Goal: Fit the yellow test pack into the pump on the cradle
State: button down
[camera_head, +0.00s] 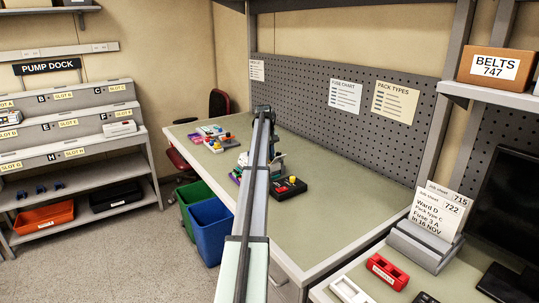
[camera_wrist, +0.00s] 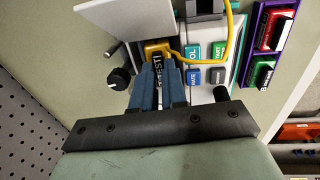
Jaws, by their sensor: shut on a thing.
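In the wrist view my gripper (camera_wrist: 159,68) has its blue fingers shut on the yellow test pack (camera_wrist: 155,47). Its yellow end shows beyond the fingertips, and a dark strip lettered TEST shows between them. A white flap, seemingly the pump's open door (camera_wrist: 122,22), stands out at the upper left. The fingers hide much of the pack, so I cannot tell how far it sits in the pump. In the head view my arm hides most of the pump.
A yellow cable (camera_wrist: 236,45) loops over the pump's right side. A purple tray (camera_wrist: 252,55) with red and green pieces lies beside it. A black knob (camera_wrist: 120,78) sticks out at the left. On the bench, a black button box (camera_head: 289,189) stands near; the right stretch is clear.

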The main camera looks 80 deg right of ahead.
jog(key=shift+f, duration=1)
dwell(0.3)
jog(key=c, duration=1.5)
grip_release()
jog(key=shift+r, duration=0.15)
jog(key=shift+r, duration=0.95)
jog(key=shift+o, duration=0.2)
